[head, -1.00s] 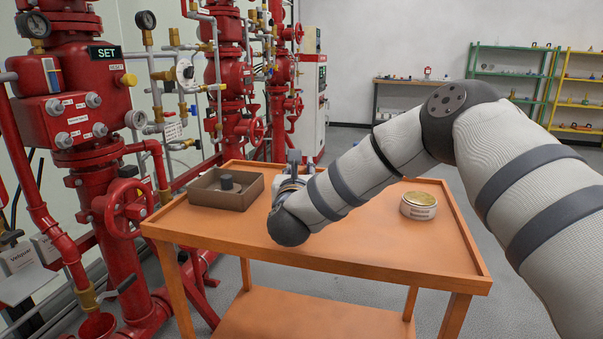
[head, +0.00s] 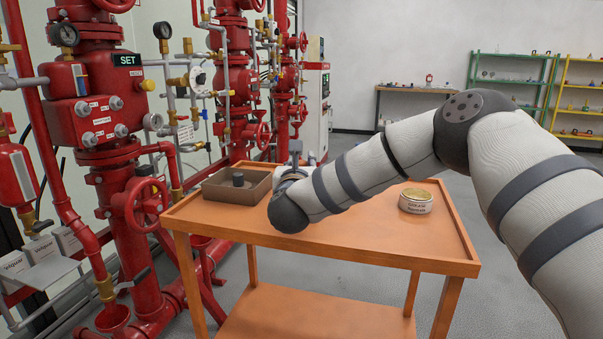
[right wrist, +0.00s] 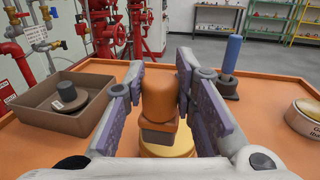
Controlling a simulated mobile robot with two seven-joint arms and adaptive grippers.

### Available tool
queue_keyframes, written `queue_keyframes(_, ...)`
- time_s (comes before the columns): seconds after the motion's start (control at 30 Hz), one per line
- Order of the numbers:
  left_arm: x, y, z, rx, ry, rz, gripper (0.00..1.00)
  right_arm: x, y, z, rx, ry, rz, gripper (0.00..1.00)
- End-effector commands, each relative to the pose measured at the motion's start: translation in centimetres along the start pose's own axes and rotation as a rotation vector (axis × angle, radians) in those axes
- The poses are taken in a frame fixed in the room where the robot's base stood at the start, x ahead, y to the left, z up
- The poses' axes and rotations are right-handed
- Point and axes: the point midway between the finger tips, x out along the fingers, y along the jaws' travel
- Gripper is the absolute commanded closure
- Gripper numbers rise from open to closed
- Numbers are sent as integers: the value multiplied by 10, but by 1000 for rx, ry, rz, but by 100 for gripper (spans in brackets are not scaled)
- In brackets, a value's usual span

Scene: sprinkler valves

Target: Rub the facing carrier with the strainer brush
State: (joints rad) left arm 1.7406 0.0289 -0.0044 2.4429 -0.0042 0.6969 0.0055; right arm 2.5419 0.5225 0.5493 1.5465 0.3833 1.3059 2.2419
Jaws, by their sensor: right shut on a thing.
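My right gripper (right wrist: 160,88) is shut on an orange-brown rounded handle with a grey block under it, which I take for the strainer brush (right wrist: 158,100). Its lower end is hard to make out against a yellow round surface below. A dark round piece with an upright knob, probably the facing carrier (right wrist: 68,98), lies in the brown tray (right wrist: 42,92), left of my gripper and apart from it. It also shows in the head view (head: 238,180). My left gripper is not in view.
The orange cart top (head: 350,238) has a raised rim. A blue-handled tool on a dark base (right wrist: 230,62) stands right of my gripper. A labelled round tin (head: 416,202) stands at the cart's right. Red valves and pipes (head: 110,100) rise at the left.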

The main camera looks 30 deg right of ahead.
Motion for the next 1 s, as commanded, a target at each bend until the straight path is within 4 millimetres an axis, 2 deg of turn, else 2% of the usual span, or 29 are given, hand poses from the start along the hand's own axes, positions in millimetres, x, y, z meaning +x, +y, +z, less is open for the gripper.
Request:
queue_keyframes(0.03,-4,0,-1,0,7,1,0,1,-1,8,3,-2,-1,100)
queue_keyframes(0.53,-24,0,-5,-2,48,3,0,7,-4,52,2,-2,3,100)
queue_keyframes(1.0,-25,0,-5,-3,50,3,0,8,-4,54,-1,1,3,100)
